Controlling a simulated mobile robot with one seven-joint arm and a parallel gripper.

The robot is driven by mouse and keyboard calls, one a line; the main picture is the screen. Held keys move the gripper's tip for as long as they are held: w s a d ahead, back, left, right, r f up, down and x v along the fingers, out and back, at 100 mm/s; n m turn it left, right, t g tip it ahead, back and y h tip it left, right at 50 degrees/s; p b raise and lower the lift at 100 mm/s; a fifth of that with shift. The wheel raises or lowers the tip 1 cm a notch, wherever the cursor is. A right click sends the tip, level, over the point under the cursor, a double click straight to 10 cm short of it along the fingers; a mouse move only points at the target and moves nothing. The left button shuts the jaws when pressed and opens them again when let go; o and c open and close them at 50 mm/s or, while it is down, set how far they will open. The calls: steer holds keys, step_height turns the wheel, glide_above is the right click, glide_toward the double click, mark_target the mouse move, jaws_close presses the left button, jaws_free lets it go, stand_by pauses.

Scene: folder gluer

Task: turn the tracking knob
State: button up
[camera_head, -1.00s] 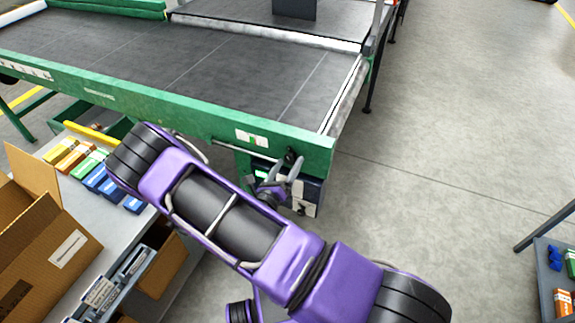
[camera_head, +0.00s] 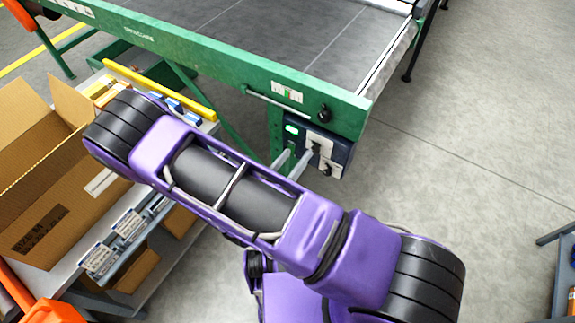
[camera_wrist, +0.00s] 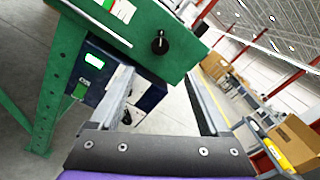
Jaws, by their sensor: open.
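A black round knob (camera_head: 324,113) sits on the green side rail (camera_head: 225,68) of the conveyor, near its right end. In the wrist view the knob (camera_wrist: 160,42) shows on the green rail, ahead of my fingers and between their lines. My gripper (camera_head: 293,160) is open and empty, below and left of the knob and apart from it. In the wrist view both fingers of my gripper (camera_wrist: 160,88) are spread wide. A dark blue control box (camera_head: 340,152) with a green-lit display and black switches hangs under the rail. My left finger hides part of it in the wrist view.
A metal handle bar (camera_head: 284,107) runs along the rail left of the knob. A bench with an open cardboard box (camera_head: 50,190) stands at the left. A dark cart (camera_head: 562,270) is at the right edge. The floor (camera_head: 455,170) right of the conveyor is clear.

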steer(key=shift+v, duration=1.6)
